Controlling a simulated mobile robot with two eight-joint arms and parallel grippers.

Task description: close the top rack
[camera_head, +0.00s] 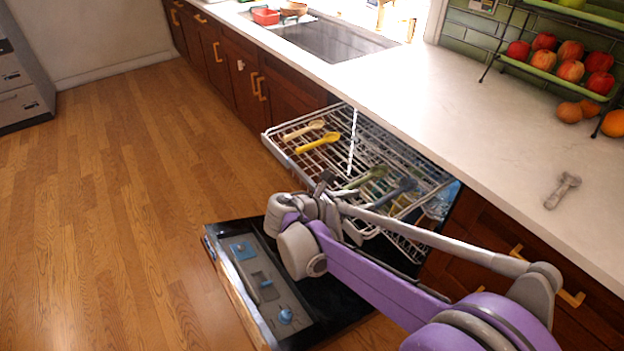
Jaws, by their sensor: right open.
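The dishwasher's top rack (287,159) is a white wire rack. It is pulled out from under the counter, above the lowered door. It holds a yellow spoon-like utensil (318,142), a cream one (304,130), a green one (366,178) and a blue-grey one (393,192). My right gripper (325,182) is open at the rack's near front corner. Whether it touches the rack I cannot tell. My left gripper is not in view.
The open dishwasher door (262,286) lies low over the wooden floor (120,200). The white countertop (450,110) runs above the rack, with a grey utensil (562,189) and a fruit stand (557,80) on it. The floor left of the door is clear.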

